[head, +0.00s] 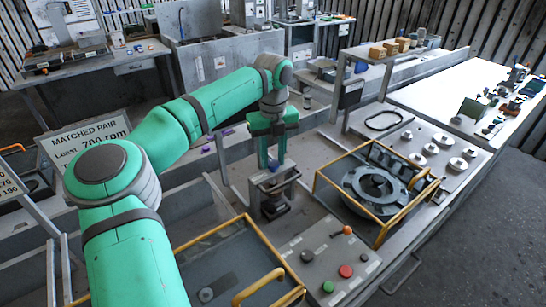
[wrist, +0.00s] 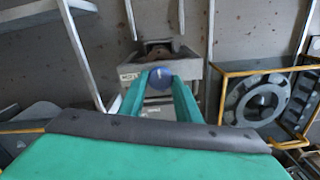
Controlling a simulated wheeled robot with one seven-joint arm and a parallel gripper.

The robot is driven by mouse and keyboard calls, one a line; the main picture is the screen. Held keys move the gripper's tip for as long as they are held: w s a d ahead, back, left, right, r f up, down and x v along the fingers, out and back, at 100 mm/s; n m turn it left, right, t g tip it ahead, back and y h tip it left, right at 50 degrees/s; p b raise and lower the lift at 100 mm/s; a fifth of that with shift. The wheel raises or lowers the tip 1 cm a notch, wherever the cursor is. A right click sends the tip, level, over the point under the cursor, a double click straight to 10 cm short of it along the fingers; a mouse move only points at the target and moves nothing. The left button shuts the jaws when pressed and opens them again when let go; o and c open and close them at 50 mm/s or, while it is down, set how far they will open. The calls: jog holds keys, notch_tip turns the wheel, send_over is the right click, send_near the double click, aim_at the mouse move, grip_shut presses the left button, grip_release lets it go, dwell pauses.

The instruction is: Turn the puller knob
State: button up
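The puller (head: 272,196) is a grey block-like fixture standing on the bench, left of the yellow-framed housing in the head view. Its knob (wrist: 160,77) is blue and round with a small pale mark, and shows between my fingertips in the wrist view. My gripper (head: 273,163) is green and points down over the puller. In the wrist view, its two fingers (wrist: 160,82) lie along both sides of the knob and appear to touch it. A label plate (wrist: 130,76) on the puller is partly covered by the left finger. The knob is mostly hidden in the head view.
The round blower housing (head: 376,187) sits in a yellow-railed frame to the right. A control panel (head: 330,262) with red and green buttons is in front. A yellow-railed bin (head: 215,265) stands front left. A sign (head: 85,138) stands at left. Metal discs (head: 437,148) lie at right.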

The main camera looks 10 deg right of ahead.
jog(key=shift+m, duration=0.3)
jog(key=m, duration=0.4)
jog(key=shift+w+m, duration=0.1)
jog(key=shift+m, duration=0.3)
jog(key=m, duration=0.3)
jog(key=shift+w+a+m, duration=0.1)
jog(key=shift+m, duration=0.2)
jog(key=m, duration=0.2)
jog(key=shift+d+m, duration=0.35)
jog(key=shift+m, duration=0.05)
jog(key=m, duration=0.5)
jog(key=shift+a, duration=0.3)
jog(key=shift+m, duration=2.4)
jog(key=o, duration=1.1)
jog(key=shift+c, duration=0.2)
